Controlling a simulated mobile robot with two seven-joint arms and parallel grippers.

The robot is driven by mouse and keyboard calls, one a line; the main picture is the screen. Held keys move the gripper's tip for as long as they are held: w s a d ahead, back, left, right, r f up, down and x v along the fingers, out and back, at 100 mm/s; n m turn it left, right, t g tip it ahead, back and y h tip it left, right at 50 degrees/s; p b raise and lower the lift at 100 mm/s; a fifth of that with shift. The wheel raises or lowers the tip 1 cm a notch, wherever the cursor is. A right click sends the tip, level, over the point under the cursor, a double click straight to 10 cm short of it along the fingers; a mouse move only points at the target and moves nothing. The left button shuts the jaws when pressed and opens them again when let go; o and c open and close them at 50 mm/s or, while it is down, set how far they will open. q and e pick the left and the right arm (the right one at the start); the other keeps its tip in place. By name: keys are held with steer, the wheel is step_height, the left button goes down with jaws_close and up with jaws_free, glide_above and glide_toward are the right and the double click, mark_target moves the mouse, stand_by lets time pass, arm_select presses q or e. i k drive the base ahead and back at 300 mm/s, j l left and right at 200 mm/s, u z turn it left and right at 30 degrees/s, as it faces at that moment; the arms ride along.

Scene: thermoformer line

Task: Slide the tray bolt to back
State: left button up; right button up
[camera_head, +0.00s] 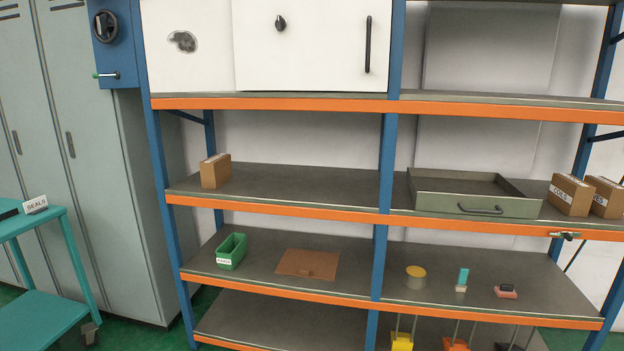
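A grey-green tray (442,202) with a dark front handle (480,210) sits on the right bay of the middle shelf. A small metal bolt (565,236) is on the orange beam just below and right of the tray's front corner. It looks like the tray bolt; its exact position along its travel is too small to tell. Neither of my grippers is in view.
Cardboard boxes (569,195) stand right of the tray. A blue upright (384,165) divides the bays. A white cabinet (315,45) is above left. A green bin (231,251) is below. A teal cart (45,300) stands left.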

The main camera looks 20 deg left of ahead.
mark_target(567, 235)
steer(key=k+j+u, duration=0.25)
steer(key=i+l+z, duration=0.75)
steer(key=i+z, duration=0.25)
steer(key=k, duration=0.1)
